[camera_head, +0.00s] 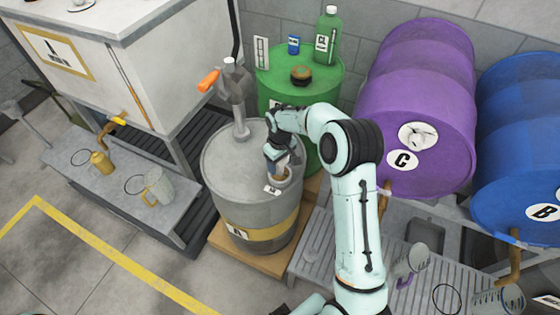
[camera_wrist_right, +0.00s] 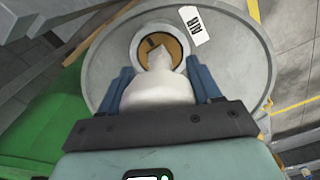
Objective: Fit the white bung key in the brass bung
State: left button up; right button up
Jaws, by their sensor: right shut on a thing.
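My right gripper (camera_head: 279,162) is over the top of the grey drum (camera_head: 228,172). In the right wrist view its blue fingers (camera_wrist_right: 161,88) are shut on the white bung key (camera_wrist_right: 158,92). The brass bung (camera_wrist_right: 178,46) sits in a round collar on the drum lid, straight ahead of the key. The key's narrow tip overlaps the bung in this view, and a dark slot shows beside it. I cannot tell whether the tip is in the slot or just above it. The gripper mostly hides key and bung in the head view. My left gripper is not in view.
A pump with an orange handle (camera_head: 208,80) stands on the same drum. A green drum (camera_head: 327,88) with a green bottle (camera_head: 328,36) is behind. A purple drum (camera_head: 420,95) and a blue drum (camera_head: 525,150) lie at the right. A bench with jugs (camera_head: 158,188) is at the left.

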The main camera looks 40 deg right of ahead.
jog(key=shift+f+b, duration=0.45)
jog(key=shift+f, duration=0.7)
jog(key=o, duration=1.2)
notch_tip(320, 180, up, 13)
jog(key=shift+r+p, duration=0.2)
jog(key=shift+p, duration=0.2)
jog(key=shift+f, duration=0.1)
